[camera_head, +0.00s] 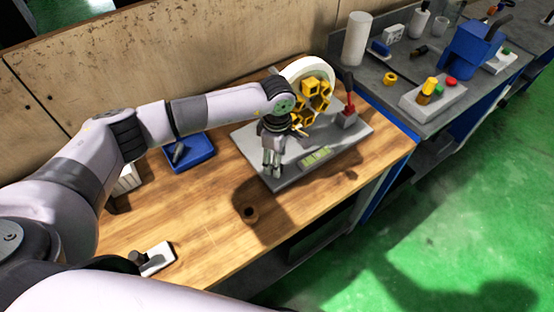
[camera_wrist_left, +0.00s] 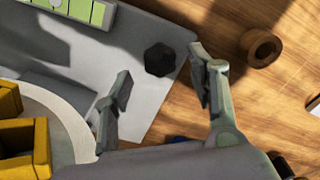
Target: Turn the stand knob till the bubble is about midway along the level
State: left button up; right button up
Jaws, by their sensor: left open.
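The grey stand (camera_head: 345,150) lies on the wooden bench and carries a white wheel with yellow parts. The green level (camera_head: 314,157) is set in its front part. The black knob (camera_wrist_left: 160,59) sits near the stand's corner. My left gripper (camera_head: 272,168) points down over that corner and is open. In the wrist view its fingers (camera_wrist_left: 162,80) stand apart on either side of the knob, with no contact visible. My right gripper is out of view.
A wooden ring (camera_head: 250,214) lies on the bench in front of the stand. A blue tray (camera_head: 190,154) is to the left. A second bench with a button box (camera_head: 434,97) is at right.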

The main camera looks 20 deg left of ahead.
pick_arm(q)
jog(key=shift+f, duration=1.6)
jog(key=shift+c, duration=0.2)
jog(key=c, duration=1.1)
jog(key=shift+f+n+b, duration=0.15)
jog(key=shift+n+b, duration=0.5)
jog(key=shift+n, duration=0.25)
jog(key=shift+n+b, duration=0.6)
jog(key=shift+n, duration=0.4)
jog(key=shift+r+n, duration=0.2)
jog(key=shift+n, duration=0.3)
